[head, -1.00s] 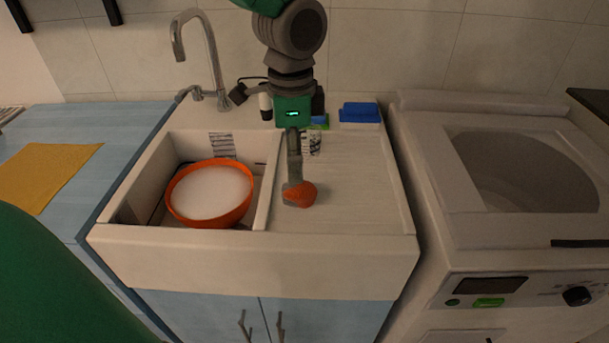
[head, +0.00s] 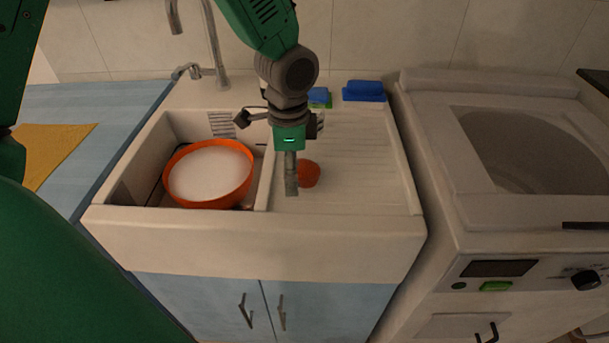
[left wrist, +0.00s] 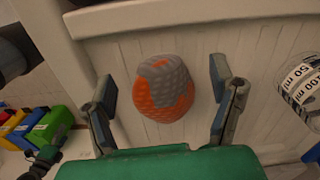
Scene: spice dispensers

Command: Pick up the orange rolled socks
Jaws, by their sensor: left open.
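The rolled socks (head: 310,174), orange with grey patches, lie on the ribbed drainboard right of the sink basin. They also show in the left wrist view (left wrist: 163,90), framed between the two fingers. My left gripper (head: 291,188) points down at the drainboard just left of and in front of the socks in the head view, hiding part of them. In the left wrist view my left gripper (left wrist: 165,82) is open, one finger to each side of the socks, with visible gaps. Its height above them is hard to tell. My right gripper is not in view.
An orange bowl (head: 247,186) with white contents sits in the basin on the left. Blue sponges (head: 364,91) lie at the back. A clear measuring cup (left wrist: 302,84) stands on the drainboard. A white washing machine (head: 450,235) is to the right. The drainboard's right part is clear.

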